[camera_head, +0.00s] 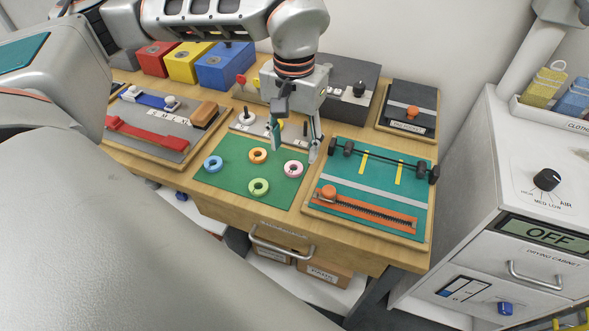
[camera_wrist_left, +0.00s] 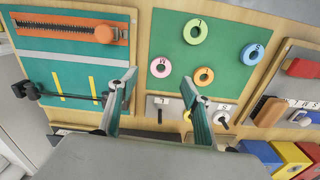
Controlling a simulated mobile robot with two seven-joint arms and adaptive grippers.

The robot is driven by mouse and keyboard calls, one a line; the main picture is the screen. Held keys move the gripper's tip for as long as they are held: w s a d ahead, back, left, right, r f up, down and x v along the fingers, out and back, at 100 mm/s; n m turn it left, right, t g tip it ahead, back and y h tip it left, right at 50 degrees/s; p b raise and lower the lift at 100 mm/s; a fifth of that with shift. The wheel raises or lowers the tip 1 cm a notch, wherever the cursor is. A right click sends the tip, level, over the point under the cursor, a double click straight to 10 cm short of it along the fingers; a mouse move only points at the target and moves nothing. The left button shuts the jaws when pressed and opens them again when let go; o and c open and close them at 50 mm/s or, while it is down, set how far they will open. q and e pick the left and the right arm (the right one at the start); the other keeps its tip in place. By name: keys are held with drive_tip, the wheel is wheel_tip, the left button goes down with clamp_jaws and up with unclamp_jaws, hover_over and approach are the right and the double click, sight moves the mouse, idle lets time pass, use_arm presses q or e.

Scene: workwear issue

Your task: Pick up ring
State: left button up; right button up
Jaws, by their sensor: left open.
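Several rings lie apart on a green mat (camera_head: 228,184): a blue ring (camera_head: 212,164), an orange ring (camera_head: 258,155), a yellow-green ring (camera_head: 258,187) and a pink ring (camera_head: 293,169). The wrist view shows the pink ring (camera_wrist_left: 160,67), orange ring (camera_wrist_left: 204,76), yellow-green ring (camera_wrist_left: 195,31) and blue ring (camera_wrist_left: 252,54). My left gripper (camera_head: 295,146) points down above the mat's back right part, near the pink and orange rings. Its fingers are apart in the wrist view (camera_wrist_left: 158,87) with nothing held between them. My right gripper is not in view.
Behind the mat is a light peg board (camera_head: 240,128), partly hidden by my gripper. A teal board (camera_head: 350,182) with a dark bar and orange zip strip lies right. A grey board (camera_head: 150,140) with a red strap lies left. Coloured boxes (camera_head: 225,66) stand behind.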

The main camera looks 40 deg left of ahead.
sight(294, 161)
use_arm(q)
wheel_tip(294, 161, down, 6)
drive_tip(key=shift+a+r, duration=0.1)
drive_tip(key=shift+r, duration=0.1)
drive_tip(key=c, duration=0.8)
